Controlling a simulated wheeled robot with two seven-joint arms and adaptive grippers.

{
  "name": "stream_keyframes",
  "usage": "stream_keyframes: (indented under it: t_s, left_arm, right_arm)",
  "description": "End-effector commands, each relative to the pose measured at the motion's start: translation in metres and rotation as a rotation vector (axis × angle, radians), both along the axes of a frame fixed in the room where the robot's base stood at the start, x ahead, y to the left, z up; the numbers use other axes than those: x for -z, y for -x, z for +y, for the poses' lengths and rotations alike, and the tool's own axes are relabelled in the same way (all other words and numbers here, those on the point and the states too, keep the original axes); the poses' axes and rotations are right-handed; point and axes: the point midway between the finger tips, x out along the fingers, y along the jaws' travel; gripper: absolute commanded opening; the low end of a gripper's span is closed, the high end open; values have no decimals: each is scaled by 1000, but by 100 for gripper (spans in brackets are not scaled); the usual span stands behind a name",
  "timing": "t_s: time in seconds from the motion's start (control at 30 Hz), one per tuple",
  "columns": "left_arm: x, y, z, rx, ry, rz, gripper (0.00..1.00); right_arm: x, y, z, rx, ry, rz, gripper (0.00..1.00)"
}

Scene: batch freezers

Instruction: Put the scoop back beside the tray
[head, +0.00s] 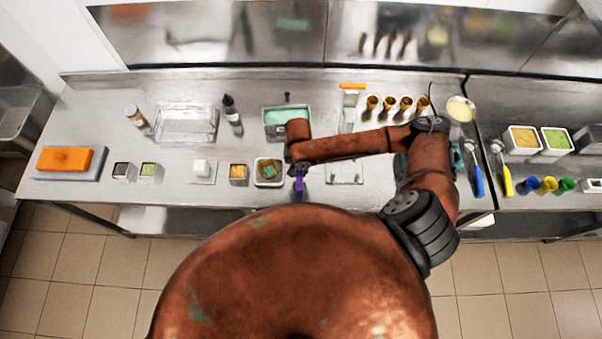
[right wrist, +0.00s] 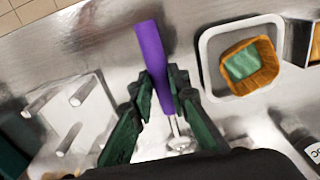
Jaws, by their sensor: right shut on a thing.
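My right gripper (head: 298,168) is over the front middle of the steel counter. In the right wrist view its dark green fingers (right wrist: 162,98) are shut on the purple handle of the scoop (right wrist: 152,55). The scoop's metal end (right wrist: 181,143) shows between and below the fingers, partly hidden. The purple handle (head: 299,186) also shows in the head view. A white tray (head: 258,181) lies just left of the gripper; in the right wrist view the tray (right wrist: 207,75) is right of the scoop and holds a brown bowl (right wrist: 262,78) with a green block. My left gripper is not in view.
A pegged white stand (head: 345,178) is right of the scoop. A tub of green ice cream (head: 275,128) stands behind the gripper, partly hidden. Small containers (head: 238,174) stand left of the tray. Several brown cones (head: 405,104) stand at the back right. The counter's front edge is close.

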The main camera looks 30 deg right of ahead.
Motion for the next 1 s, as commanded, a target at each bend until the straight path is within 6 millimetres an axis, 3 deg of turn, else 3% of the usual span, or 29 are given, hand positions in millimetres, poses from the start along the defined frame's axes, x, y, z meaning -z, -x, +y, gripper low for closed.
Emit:
stream_keyframes:
  t_s: [0.13,0.33,0.73,0.77,1.0]
  left_arm:
    - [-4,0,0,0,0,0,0]
    - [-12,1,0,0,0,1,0]
    - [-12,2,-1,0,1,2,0]
    - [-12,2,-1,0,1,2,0]
    - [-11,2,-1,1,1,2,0]
  right_arm:
    - [14,0,-11,3,3,3,0]
    - [37,-1,-9,-1,2,0,0]
    - [43,-1,-8,0,1,1,0]
    - [43,-1,-8,0,1,0,18]
    - [43,-1,-8,-1,1,0,33]
